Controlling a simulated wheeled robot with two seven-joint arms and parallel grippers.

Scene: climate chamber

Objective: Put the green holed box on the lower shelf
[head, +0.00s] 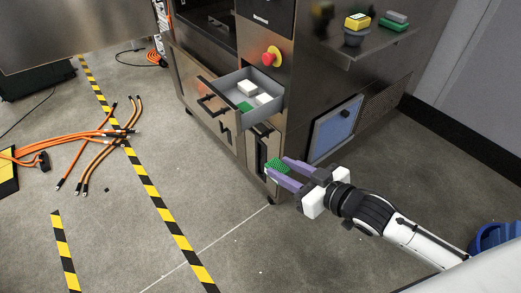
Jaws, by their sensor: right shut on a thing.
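The green holed box (276,164) is small and shows at the tips of my right gripper (282,170). The gripper's purple fingers are shut on it and partly cover it. It is held up in front of the metal cabinet, beside a narrow opening (262,148) below the open drawer. I cannot tell whether the box touches the cabinet. A metal shelf (372,50) sticks out higher up on the cabinet's right. I cannot tell which surface is the lower shelf. My left gripper is not in view.
The open drawer (272,91) holds white boxes (247,88) and a green piece (244,106). A red emergency button (271,57) is above it. Orange cables (100,140) lie on the floor at left.

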